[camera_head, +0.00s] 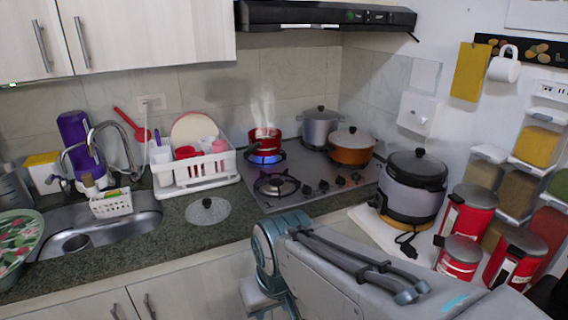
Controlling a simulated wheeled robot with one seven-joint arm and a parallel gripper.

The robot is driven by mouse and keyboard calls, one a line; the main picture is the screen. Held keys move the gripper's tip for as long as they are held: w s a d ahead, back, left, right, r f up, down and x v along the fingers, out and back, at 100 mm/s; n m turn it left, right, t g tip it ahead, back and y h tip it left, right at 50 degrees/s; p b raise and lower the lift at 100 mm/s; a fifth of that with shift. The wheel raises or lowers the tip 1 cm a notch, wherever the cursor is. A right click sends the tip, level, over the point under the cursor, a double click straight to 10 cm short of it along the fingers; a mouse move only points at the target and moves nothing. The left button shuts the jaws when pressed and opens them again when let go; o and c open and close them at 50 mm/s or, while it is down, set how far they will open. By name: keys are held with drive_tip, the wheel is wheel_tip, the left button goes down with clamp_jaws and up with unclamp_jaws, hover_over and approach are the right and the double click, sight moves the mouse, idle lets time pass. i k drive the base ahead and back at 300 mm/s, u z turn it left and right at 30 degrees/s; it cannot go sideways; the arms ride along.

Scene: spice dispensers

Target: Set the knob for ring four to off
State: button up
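The steel gas stove (300,205) is set into the dark counter at the back centre. A row of dark knobs (323,186) runs along its front right part. Their labels and pointer positions are too small to read, so I cannot tell which is for ring four. A blue flame burns under a small red pot (264,138) on the back left ring. The front left ring (276,185) is bare, with no flame showing. A grey pot (320,126) and an orange pot (351,146) cover other rings. My arm crosses the lower right foreground; my gripper is out of view.
A rice cooker (413,186) and red canisters (459,258) crowd the right side. A white dish rack (197,170) stands left of the stove. A glass lid (208,210) lies on the counter before it. A hood (330,15) hangs above.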

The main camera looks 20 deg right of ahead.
sight(356, 176)
drive_tip(key=k, duration=0.55)
drive_tip(key=u, duration=0.6)
drive_tip(key=i, duration=1.05)
drive_tip(key=z, duration=0.8)
drive_tip(key=i, duration=0.55)
drive_tip(key=z, duration=0.55)
